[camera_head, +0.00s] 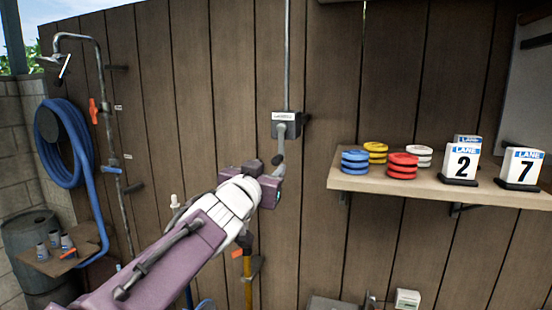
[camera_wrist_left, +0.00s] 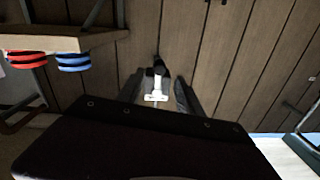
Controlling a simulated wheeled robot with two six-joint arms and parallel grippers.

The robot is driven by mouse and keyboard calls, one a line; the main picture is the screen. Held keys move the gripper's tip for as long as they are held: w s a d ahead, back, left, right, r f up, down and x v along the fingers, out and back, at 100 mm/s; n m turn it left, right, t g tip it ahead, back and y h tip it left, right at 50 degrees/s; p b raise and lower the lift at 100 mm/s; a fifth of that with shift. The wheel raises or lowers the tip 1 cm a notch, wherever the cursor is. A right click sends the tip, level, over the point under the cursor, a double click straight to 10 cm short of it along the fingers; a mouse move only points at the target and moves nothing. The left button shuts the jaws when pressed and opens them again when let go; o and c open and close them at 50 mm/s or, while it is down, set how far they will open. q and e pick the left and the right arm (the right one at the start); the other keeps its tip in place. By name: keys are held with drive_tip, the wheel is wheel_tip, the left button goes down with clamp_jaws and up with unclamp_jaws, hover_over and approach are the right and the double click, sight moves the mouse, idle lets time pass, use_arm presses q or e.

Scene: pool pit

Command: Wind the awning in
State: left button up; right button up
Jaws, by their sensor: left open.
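The awning winder is a grey box (camera_head: 285,123) on the brown plank wall, with a thin pole running up from it. Its grey crank arm (camera_head: 281,143) hangs down to a dark knob (camera_head: 277,159). My left gripper (camera_head: 268,175) is just below the knob, close to the wall. The awning and my right gripper are not in view.
A shelf (camera_head: 440,186) right of the winder bears coloured discs (camera_head: 403,161) and lane number signs (camera_head: 461,160). A blue hose (camera_head: 62,145) and a shower pipe (camera_head: 107,120) are at the left. A yellow pole (camera_head: 248,280) stands below my gripper.

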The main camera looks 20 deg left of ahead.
sight(275, 163)
use_arm(q)
drive_tip(key=w, duration=0.7)
drive_tip(key=shift+w+f, duration=0.1)
drive_tip(key=shift+w, duration=0.15)
drive_tip(key=shift+s, duration=0.25)
drive_tip(key=shift+s+d, duration=0.1)
drive_tip(key=shift+s, duration=0.05)
clamp_jaws()
idle(0.6)
